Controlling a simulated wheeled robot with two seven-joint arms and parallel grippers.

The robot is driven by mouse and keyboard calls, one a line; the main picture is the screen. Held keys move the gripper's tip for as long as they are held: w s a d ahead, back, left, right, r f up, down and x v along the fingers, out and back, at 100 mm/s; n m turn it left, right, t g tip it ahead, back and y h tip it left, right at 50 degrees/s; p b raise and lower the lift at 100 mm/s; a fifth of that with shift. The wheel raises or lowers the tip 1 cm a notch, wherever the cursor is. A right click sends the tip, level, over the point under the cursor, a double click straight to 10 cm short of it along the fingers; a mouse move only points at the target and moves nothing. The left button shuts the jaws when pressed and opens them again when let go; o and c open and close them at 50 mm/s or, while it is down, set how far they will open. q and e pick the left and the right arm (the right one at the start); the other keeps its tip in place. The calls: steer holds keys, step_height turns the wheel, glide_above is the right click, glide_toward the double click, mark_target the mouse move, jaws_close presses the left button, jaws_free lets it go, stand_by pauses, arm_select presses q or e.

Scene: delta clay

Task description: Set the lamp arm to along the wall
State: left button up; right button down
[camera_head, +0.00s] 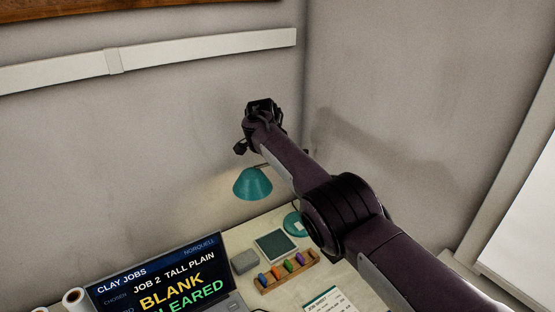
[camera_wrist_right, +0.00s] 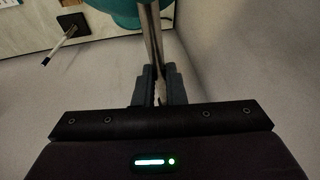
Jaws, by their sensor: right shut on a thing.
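The lamp has a teal shade (camera_head: 252,183) hanging near the wall at the back of the desk, and a teal round base (camera_head: 295,223) to its right, partly hidden by my right arm. The lamp arm (camera_wrist_right: 152,40) is a thin metal rod; in the wrist view it runs from a teal lamp part at the top edge down between my fingers. My right gripper (camera_wrist_right: 158,88) is shut on this rod. In the head view, my right gripper (camera_head: 262,112) is above the shade near the wall corner, and my forearm hides most of the rod. My left gripper is not in view.
A laptop (camera_head: 165,275) stands at the desk's front left. A white rail (camera_head: 200,55) runs along the back wall. Another wall closes the right side.

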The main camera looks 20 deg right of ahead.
steer(key=c, duration=1.5)
jaws_free()
steer(key=b+v, duration=0.1)
steer(key=v, duration=0.6)
steer(key=shift+r, duration=0.35)
steer(key=shift+s+a, duration=0.1)
steer(key=shift+a, duration=0.05)
